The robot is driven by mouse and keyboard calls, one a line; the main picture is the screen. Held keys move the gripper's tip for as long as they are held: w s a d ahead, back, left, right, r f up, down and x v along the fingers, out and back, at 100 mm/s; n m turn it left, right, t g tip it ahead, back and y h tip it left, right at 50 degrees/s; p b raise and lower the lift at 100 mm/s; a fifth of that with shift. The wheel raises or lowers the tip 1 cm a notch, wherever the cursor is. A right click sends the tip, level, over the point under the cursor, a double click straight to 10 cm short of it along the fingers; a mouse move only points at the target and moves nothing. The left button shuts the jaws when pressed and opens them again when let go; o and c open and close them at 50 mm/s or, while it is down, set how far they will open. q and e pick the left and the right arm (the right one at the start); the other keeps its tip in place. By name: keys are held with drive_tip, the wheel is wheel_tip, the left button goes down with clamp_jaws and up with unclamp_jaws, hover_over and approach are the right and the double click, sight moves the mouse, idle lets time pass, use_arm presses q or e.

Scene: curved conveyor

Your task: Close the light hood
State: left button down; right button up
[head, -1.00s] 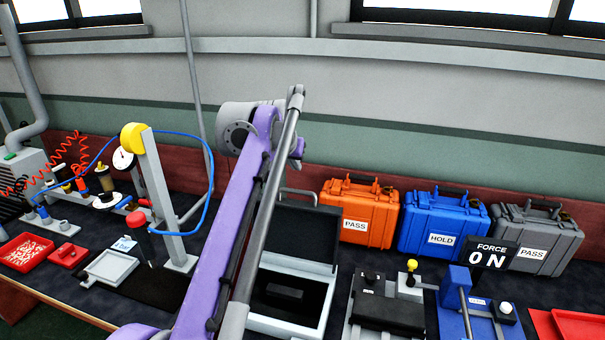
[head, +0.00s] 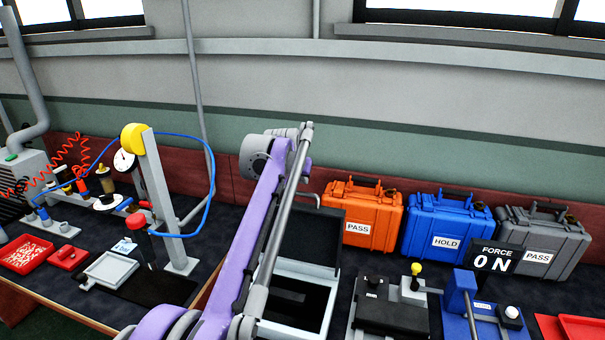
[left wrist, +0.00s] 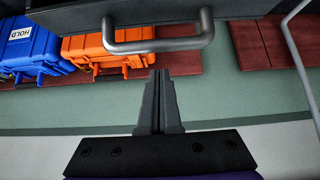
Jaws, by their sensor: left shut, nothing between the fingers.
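The light hood is a dark grey lid (head: 312,240) standing open at the back of a pale grey box (head: 285,332) in the head view. Its grey bar handle (head: 306,194) shows at the lid's top, partly behind my left arm. In the left wrist view the hood (left wrist: 240,10) is a dark edge along the top, with the handle (left wrist: 160,46) across the middle. My left gripper (left wrist: 160,74) is shut and empty, its tips just below the handle in that picture; I cannot tell whether they touch. In the head view my arm hides its fingers. My right gripper is not in view.
Orange (head: 372,222), blue (head: 445,228) and grey (head: 540,240) cases stand behind and right of the box. A black fixture (head: 392,318) stands close on its right. A grey post (head: 165,200) with a blue hose stands to its left.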

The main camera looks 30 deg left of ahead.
use_arm(q)
drive_tip(key=shift+s+d+f, duration=0.2)
drive_tip(key=shift+s, duration=0.6)
drive_tip(key=shift+s+f, duration=0.15)
drive_tip(key=shift+s+d, duration=0.1)
drive_tip(key=shift+d, duration=0.05)
